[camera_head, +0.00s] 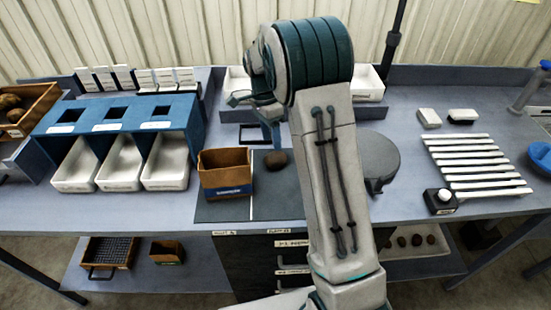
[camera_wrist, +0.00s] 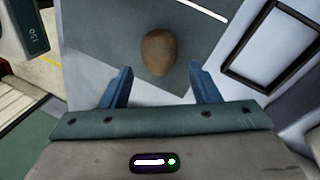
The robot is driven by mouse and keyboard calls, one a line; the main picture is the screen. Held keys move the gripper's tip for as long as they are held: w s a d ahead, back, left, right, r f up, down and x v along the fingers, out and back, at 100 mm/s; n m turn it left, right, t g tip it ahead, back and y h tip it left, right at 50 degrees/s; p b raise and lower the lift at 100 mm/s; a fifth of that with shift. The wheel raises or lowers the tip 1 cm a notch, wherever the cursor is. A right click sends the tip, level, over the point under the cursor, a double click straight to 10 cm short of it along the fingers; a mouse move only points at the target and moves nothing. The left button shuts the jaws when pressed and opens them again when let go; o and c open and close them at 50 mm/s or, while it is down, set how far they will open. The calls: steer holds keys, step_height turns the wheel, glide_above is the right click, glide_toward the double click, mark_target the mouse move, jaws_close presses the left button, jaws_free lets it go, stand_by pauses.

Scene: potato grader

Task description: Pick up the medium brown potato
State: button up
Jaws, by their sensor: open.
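The medium brown potato (camera_head: 275,160) lies on the dark grey mat (camera_head: 290,205), just right of a brown box. In the wrist view the potato (camera_wrist: 158,53) lies a little beyond the fingertips, roughly midway between them. My gripper (camera_wrist: 160,72) is open and empty, its two blue fingers spread. In the head view my gripper (camera_head: 272,135) is above and behind the potato, partly hidden by my arm. I cannot tell the exact height between the fingers and the mat.
A brown cardboard box (camera_head: 226,182) stands left of the potato. A blue stand (camera_head: 122,115) with white bins (camera_head: 165,165) is farther left. A round grey disc (camera_head: 378,155) and a white slatted rack (camera_head: 475,160) lie right. A dark frame (camera_wrist: 272,45) lies near my right finger.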

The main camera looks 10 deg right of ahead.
mark_target(273, 153)
steer(key=shift+p+x, duration=0.8)
steer(key=shift+x, duration=2.3)
steer(key=shift+a, duration=0.1)
steer(key=c, duration=0.8)
